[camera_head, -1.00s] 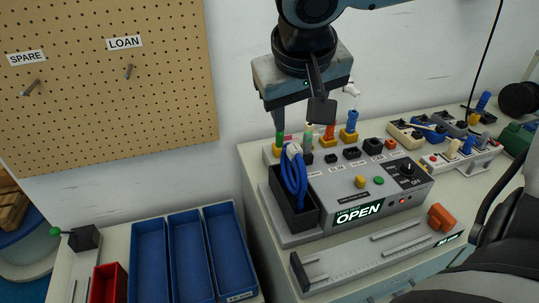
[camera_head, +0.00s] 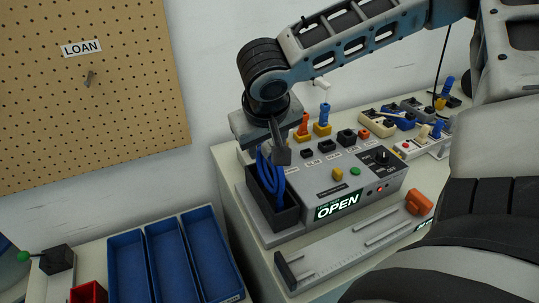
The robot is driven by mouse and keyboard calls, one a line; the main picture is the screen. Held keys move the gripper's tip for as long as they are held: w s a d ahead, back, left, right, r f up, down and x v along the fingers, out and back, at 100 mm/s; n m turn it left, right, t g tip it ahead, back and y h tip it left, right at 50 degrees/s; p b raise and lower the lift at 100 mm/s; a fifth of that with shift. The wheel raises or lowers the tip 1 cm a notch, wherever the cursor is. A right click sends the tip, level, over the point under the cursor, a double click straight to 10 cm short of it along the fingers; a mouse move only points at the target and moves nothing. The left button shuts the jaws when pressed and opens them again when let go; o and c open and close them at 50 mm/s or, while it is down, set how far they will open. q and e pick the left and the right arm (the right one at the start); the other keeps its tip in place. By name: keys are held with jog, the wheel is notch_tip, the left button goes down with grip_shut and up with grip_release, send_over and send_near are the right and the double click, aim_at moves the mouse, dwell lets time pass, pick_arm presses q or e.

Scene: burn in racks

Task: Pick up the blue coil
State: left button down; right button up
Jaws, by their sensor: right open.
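The blue coil (camera_head: 270,178) is a bundle of blue cable standing in a dark open box (camera_head: 287,216) at the left end of the grey tester (camera_head: 355,178). Its upper part is partly hidden by my right gripper. My right gripper (camera_head: 266,153) points down right over the coil's top, with its near finger in front of the cable. It is open; the far finger is mostly hidden, and I cannot tell whether it touches the coil. My left gripper is not in view.
The tester's display reads OPEN. Orange and blue plugs (camera_head: 323,116) stand behind it. A slide rail (camera_head: 350,245) with an orange block (camera_head: 419,202) lies in front. Blue trays (camera_head: 170,262) are at lower left, below a pegboard (camera_head: 90,110) marked LOAN.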

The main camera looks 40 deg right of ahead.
aim_at(268, 147)
jog(key=x, duration=0.3)
jog(key=shift+d+f, duration=0.2)
jog(key=shift+c, duration=0.4)
grip_shut()
jog(key=shift+r, duration=0.1)
